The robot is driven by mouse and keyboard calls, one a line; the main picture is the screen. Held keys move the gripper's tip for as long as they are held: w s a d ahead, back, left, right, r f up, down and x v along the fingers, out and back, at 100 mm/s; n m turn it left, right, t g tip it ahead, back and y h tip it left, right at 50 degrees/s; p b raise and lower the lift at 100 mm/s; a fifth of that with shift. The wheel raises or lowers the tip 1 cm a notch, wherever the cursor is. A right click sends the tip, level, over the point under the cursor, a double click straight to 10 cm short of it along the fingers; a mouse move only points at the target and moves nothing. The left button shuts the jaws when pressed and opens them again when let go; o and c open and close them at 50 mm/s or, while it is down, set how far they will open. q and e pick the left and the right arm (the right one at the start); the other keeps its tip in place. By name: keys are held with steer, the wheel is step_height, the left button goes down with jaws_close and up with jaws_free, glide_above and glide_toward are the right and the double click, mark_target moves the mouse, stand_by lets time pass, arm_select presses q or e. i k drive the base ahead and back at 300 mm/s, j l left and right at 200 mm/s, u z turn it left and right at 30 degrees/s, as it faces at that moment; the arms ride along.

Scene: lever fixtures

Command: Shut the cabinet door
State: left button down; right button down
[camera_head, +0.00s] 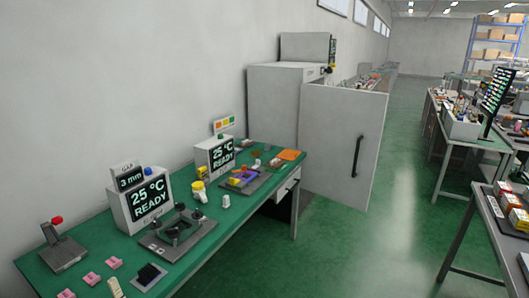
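The cabinet (272,100) is a tall light-grey box against the wall, beyond the far end of the green table. Its door (328,140) is a large grey panel that stands open, swung out into the aisle. A black vertical bar handle (357,156) sits near the door's right edge. The inside of the cabinet is hidden behind the door. Neither of my grippers shows in the head view.
A green-topped table (228,222) with display boxes (141,207), a lever fixture (64,252) and small parts runs along the left wall. Other workbenches (462,140) stand on the right. The green floor aisle (400,205) between is clear.

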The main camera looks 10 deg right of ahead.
mark_target(341, 129)
steer(key=i+l+u, duration=0.2)
steer(key=i+l, duration=0.6)
steer(key=l, duration=0.2)
steer(key=i+l+z, duration=0.1)
steer(key=l, duration=0.6)
steer(key=i+l+z, duration=0.15)
steer(key=l, duration=0.2)
steer(key=l+z, duration=0.15)
steer(key=l, duration=0.4)
